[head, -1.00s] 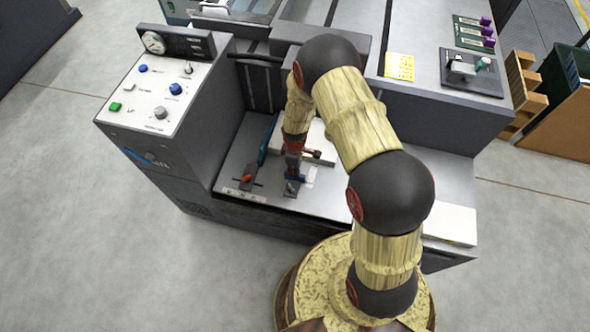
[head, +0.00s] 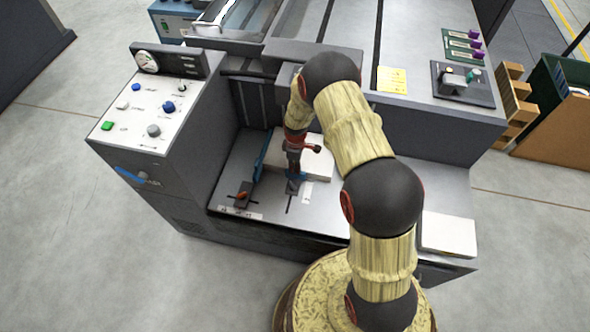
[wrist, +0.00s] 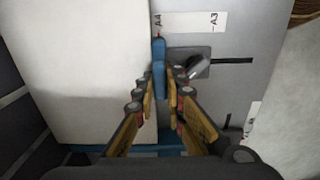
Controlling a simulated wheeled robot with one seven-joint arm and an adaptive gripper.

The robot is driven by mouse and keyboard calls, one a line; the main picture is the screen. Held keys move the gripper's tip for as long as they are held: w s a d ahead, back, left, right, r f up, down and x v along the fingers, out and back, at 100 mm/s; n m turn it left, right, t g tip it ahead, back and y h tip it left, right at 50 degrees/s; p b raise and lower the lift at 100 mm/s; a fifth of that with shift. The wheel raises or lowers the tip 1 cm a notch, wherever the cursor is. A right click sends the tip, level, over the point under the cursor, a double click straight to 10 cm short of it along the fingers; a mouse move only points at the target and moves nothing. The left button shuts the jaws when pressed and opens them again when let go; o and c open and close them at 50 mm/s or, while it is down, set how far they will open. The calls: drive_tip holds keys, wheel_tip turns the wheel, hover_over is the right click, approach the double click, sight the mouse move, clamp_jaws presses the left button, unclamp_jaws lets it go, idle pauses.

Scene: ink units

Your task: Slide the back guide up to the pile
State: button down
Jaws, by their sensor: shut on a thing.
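The back guide is a blue upright plate (wrist: 159,68) on a dark grey slider block (wrist: 190,66), seen in the wrist view. My gripper (wrist: 160,92) is shut on the blue plate. The block also shows in the head view (head: 294,187), below my gripper (head: 296,172). The pile is a white stack of paper (wrist: 82,70) left of the plate in the wrist view; it also shows behind the gripper in the head view (head: 318,160). The plate stands close beside the pile's edge; I cannot tell whether they touch. My fingers hide part of the plate.
A blue side guide (head: 262,158) with an orange knob (head: 241,196) stands left of the pile. A size label with A4 and A3 (wrist: 190,22) lies beside the slot (wrist: 232,60). A control panel (head: 145,112) rises at left. A white stack (head: 448,235) lies at right.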

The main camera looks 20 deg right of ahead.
drive_tip(key=c, duration=1.8)
unclamp_jaws()
drive_tip(key=shift+c, duration=0.2)
wheel_tip(320, 180, up, 12)
